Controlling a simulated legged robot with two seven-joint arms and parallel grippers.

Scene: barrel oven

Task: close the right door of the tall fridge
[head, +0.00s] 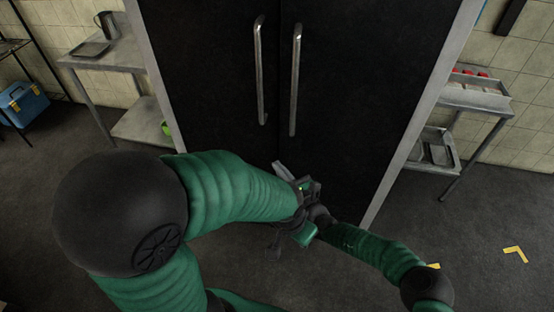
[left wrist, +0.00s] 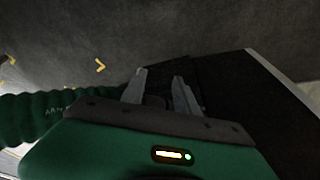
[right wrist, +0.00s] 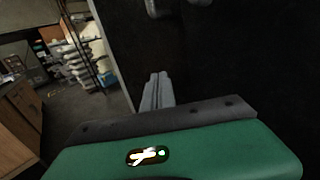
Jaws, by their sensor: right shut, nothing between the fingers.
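The tall fridge has a black left door (head: 205,75) and a black right door (head: 365,75), each with a long upright metal handle near the middle seam. Both doors look about flush in the head view; I cannot tell whether a small gap is left. My right gripper (head: 284,171) is low in front of the doors, below the handles. Its fingers are together and empty in the right wrist view (right wrist: 157,92), close to the dark door face. My left gripper (left wrist: 158,90) has its fingers apart with nothing between them; in the head view it is crowded against the right one.
A metal side table (head: 105,60) with a jug and tray stands left of the fridge. A shelf unit (head: 475,98) with trays stands right of it. A blue cooler (head: 25,103) is at the far left. The floor at the right is clear, with yellow corner marks.

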